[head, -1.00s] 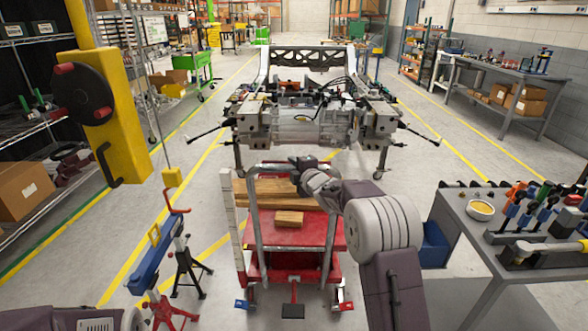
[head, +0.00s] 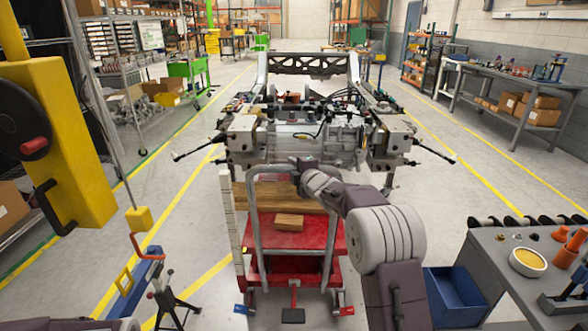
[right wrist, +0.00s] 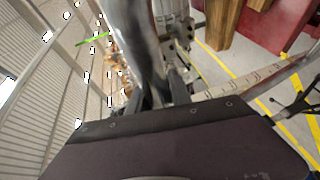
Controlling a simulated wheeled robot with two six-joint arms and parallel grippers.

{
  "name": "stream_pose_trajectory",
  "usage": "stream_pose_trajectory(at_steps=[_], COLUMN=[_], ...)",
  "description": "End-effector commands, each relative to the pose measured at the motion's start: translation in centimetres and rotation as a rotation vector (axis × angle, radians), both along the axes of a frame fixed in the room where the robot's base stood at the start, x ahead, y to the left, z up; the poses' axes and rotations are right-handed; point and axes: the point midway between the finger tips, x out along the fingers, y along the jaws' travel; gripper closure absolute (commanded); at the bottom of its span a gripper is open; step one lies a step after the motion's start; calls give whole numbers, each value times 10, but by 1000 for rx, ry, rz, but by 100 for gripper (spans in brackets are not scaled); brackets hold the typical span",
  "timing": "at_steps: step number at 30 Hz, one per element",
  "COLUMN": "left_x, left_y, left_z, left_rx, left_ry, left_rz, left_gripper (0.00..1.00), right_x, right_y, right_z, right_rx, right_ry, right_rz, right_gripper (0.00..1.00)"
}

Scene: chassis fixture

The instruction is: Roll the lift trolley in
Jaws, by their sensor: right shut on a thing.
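The red lift trolley (head: 263,234) stands in front of me in the head view, with wooden beams (head: 285,195) and a small wood block (head: 289,221) on its deck. My right gripper (head: 299,170) is shut on the top bar of its grey push handle (head: 328,240). In the right wrist view the metal handle tube (right wrist: 135,45) runs down into my right gripper (right wrist: 158,98). The chassis (head: 300,135) is just ahead, and its near edge overlaps the trolley's far end in view. Whether they touch is hidden. My left gripper is out of view.
A yellow hoist pendant (head: 70,150) hangs close on the left. A blue-and-black stand (head: 140,280) is at lower left. A grey workbench (head: 500,260) and a blue bin (head: 455,297) are close on the right. A white measuring post (head: 228,220) stands at the trolley's left side.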

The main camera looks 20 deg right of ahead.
Motion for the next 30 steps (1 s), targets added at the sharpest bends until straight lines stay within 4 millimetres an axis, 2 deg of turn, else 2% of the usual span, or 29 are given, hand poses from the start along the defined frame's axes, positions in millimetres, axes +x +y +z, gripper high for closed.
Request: stream_pose_trajectory(at_steps=[1,16,17,19,30], left_x=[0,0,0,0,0], left_y=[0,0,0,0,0], left_z=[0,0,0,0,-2], left_rx=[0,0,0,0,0], left_ry=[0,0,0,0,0], left_rz=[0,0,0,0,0], left_gripper=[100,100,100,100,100], right_x=[0,0,0,0,-4], right_y=[2,2,2,2,0], right_z=[5,6,7,6,2], right_rx=[0,0,0,-1,-1], right_ry=[-9,-14,-14,-12,-3], right_rz=[5,5,5,5,2], right_gripper=[100,100,72,53,53])
